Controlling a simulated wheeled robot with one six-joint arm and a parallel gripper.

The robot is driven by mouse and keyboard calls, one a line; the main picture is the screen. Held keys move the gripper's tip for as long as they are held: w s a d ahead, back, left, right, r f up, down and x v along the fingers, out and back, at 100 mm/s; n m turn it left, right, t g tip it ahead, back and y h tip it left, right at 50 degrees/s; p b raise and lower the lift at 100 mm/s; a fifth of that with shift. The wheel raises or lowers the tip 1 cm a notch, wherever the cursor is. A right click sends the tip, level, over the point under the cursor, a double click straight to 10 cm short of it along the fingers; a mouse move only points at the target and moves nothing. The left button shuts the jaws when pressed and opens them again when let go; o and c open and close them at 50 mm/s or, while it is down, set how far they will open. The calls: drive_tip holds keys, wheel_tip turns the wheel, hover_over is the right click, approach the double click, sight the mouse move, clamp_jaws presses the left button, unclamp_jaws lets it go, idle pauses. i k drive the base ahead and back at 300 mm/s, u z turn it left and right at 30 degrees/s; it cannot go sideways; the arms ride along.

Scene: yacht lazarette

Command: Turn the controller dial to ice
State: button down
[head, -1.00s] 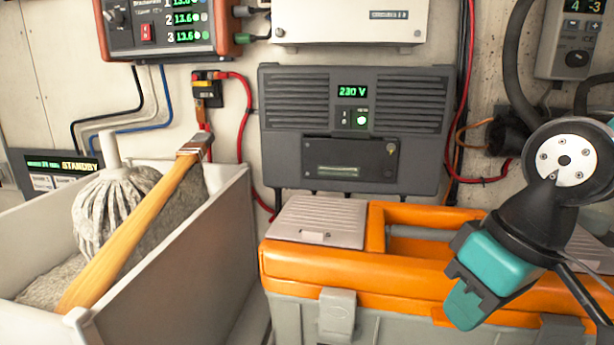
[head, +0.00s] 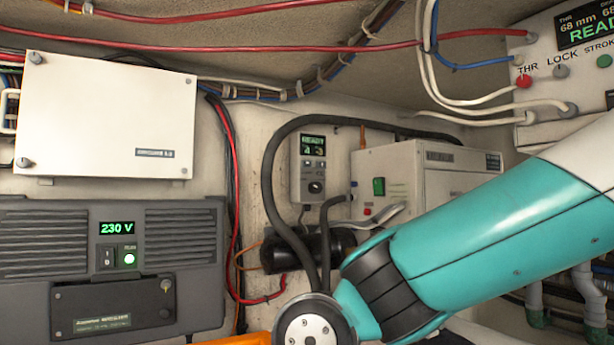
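The controller (head: 312,150) is a small pale box on the back wall, near the middle of the head view. It has a small green-lit display (head: 313,145) at its top, with text too small to read surely. Its dark round dial (head: 315,187) sits on the lower part of the face. The dial's pointer and markings are too small to make out. My teal and black arm crosses the lower right, below and right of the controller. My gripper is outside the picture, so its state is hidden.
A thick black hose (head: 272,175) loops close around the controller's left and top. A black cylinder (head: 285,252) lies below it. A white unit (head: 430,175) with a green switch stands to the right. A grey 230 V inverter (head: 60,235) and white box (head: 105,115) are at left.

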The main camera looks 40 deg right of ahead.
sight(315, 187)
drive_tip(key=k, duration=0.5)
drive_tip(key=u, duration=1.25)
drive_tip(key=i, duration=0.45)
drive_tip(key=z, duration=2.15)
